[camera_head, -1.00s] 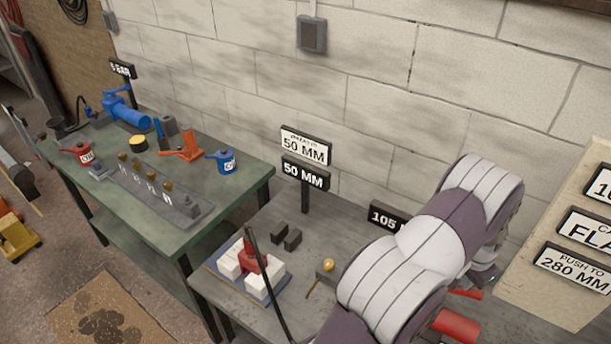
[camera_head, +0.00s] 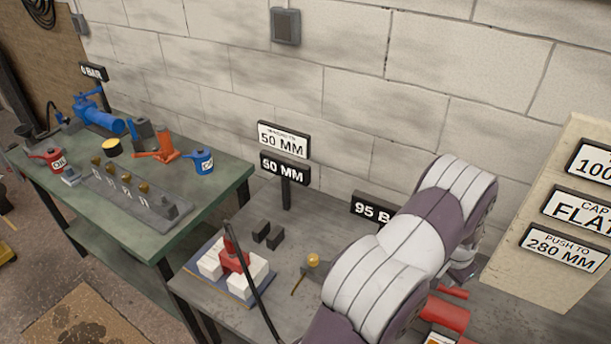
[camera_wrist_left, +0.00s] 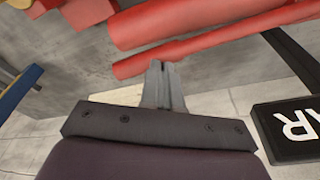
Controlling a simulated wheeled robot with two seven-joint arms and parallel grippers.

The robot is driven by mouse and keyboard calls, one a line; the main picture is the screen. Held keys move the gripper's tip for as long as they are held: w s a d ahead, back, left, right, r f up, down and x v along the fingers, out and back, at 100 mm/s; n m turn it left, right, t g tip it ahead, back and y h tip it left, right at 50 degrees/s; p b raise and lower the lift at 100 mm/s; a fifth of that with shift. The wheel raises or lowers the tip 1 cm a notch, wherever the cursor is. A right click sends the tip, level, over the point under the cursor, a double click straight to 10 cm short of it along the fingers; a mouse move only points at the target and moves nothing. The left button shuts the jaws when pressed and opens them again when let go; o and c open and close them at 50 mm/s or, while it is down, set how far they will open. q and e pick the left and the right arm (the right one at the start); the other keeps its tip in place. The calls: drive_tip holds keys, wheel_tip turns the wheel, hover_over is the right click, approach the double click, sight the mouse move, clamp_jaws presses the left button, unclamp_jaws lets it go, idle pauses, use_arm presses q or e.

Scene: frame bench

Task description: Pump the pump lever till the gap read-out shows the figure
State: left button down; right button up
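The gap read-out (camera_head: 285,168) shows 50 MM, and the white sign (camera_head: 283,140) above it also gives 50 MM. A dark pressure read-out (camera_head: 370,208) shows 95 and a B, the rest covered by my left arm. The red pump body (camera_head: 447,314) and a thinner red rod (camera_head: 453,291), which looks like the pump lever, show partly behind that arm. In the left wrist view, my left gripper (camera_wrist_left: 161,75) has its fingers together, close below the thinner red bar (camera_wrist_left: 210,42). Contact cannot be told. No right gripper shows.
A red tool (camera_head: 235,260) stands among white blocks on a blue-edged board, with a black hose in front. A green bench (camera_head: 130,222) with tools stands left.

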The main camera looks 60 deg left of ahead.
use_arm(q)
wheel_tip(320, 180, down, 3)
drive_tip(key=shift+f+b, duration=0.1)
drive_tip(key=shift+b, duration=0.75)
wheel_tip(320, 180, up, 8)
drive_tip(key=p, duration=0.6)
drive_tip(key=shift+r+p, duration=0.3)
drive_tip(key=shift+r, duration=0.05)
drive_tip(key=shift+f, duration=0.15)
wheel_tip(320, 180, up, 5)
drive_tip(key=p, duration=0.3)
